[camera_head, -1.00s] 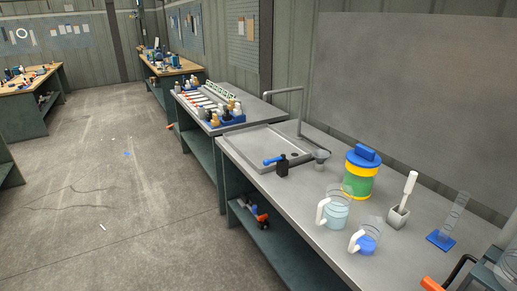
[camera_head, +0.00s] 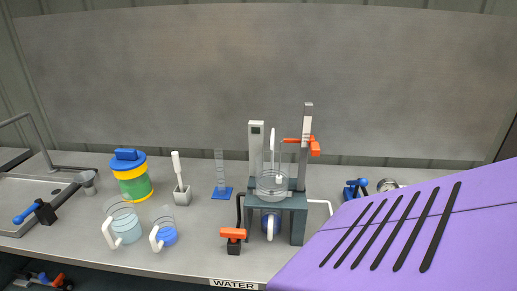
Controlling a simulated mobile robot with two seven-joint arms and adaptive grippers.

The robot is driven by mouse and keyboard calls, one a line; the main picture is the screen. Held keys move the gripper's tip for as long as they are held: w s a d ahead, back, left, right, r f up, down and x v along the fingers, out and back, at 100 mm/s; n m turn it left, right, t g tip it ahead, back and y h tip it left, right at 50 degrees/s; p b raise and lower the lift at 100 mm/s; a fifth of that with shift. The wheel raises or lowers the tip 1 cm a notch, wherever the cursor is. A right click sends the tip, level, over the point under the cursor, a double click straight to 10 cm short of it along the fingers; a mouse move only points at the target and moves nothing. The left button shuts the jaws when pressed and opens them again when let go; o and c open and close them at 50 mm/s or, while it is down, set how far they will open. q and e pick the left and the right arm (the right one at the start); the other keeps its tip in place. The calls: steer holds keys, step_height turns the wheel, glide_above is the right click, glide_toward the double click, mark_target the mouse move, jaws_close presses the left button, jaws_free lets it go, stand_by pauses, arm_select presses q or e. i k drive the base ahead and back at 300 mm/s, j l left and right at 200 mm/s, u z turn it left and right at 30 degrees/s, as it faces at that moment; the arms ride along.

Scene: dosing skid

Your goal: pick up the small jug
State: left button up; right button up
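Two clear jugs with white handles stand on the grey bench in the head view. The smaller jug (camera_head: 168,236) holds blue liquid and its handle is on its left side. The larger jug (camera_head: 127,229) holds pale blue liquid and stands just left of it, its handle also to the left. Both stand upright, near the front half of the bench. Neither of my grippers shows in the head view.
The bench (camera_head: 195,258) carries a dosing stand (camera_head: 297,205), an orange-handled valve (camera_head: 233,236), a measuring cylinder (camera_head: 221,180), a brush in its holder (camera_head: 182,194), a yellow-green canister (camera_head: 133,182) and a sink (camera_head: 22,200). A purple slotted surface (camera_head: 440,240) covers the lower right.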

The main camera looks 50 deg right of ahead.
mark_target(270, 220)
steer(key=z, duration=1.85)
